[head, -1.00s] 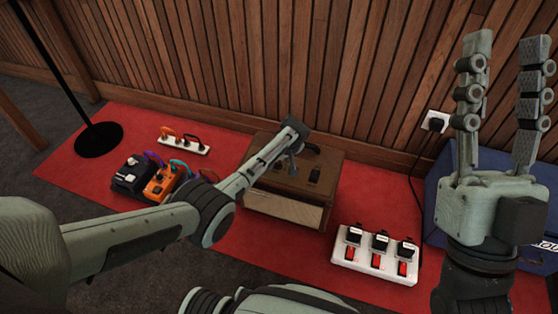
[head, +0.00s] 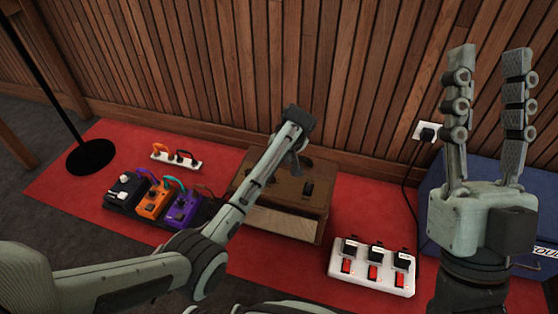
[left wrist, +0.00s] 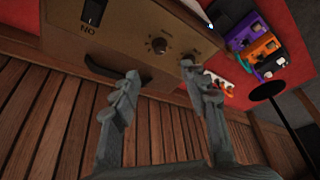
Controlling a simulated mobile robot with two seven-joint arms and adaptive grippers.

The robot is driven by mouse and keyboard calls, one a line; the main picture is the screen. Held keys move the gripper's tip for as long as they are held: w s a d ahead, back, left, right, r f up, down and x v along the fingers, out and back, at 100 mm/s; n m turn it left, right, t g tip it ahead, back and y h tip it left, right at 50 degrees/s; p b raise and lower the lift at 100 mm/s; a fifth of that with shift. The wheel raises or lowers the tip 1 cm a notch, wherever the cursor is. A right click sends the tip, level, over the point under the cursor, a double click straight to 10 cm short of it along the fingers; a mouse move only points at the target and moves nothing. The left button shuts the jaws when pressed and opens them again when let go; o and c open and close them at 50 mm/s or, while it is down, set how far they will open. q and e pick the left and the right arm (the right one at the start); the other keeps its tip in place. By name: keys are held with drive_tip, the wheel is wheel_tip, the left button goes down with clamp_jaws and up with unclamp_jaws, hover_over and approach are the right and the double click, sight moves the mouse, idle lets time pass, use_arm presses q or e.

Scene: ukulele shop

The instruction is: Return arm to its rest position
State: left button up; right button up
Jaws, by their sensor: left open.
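My left arm comes in from the left in the head view and reaches over a brown box-shaped amplifier (head: 313,222). Its gripper is mostly hidden there behind the arm's end. In the left wrist view my left gripper (left wrist: 160,82) is open, with two grey fingers spread and nothing between them. Behind the fingers is the amplifier (left wrist: 125,42), with a switch, a knob and a dark handle. My right gripper (head: 487,110) is open and empty, pointing up at the right in front of the wall.
A pedal board (head: 120,200) with orange (head: 152,203) and purple (head: 181,211) pedals lies left on the red mat (head: 62,188). A white power strip (head: 168,154) lies behind it. A white switch box (head: 350,272) and a blue case (head: 432,196) are right. A stand base (head: 90,158) is far left.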

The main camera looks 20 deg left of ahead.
use_arm(q)
drive_tip(key=shift+s+d+r, duration=0.1)
drive_tip(key=shift+s+r, duration=0.05)
drive_tip(key=shift+r, duration=0.2)
idle(0.3)
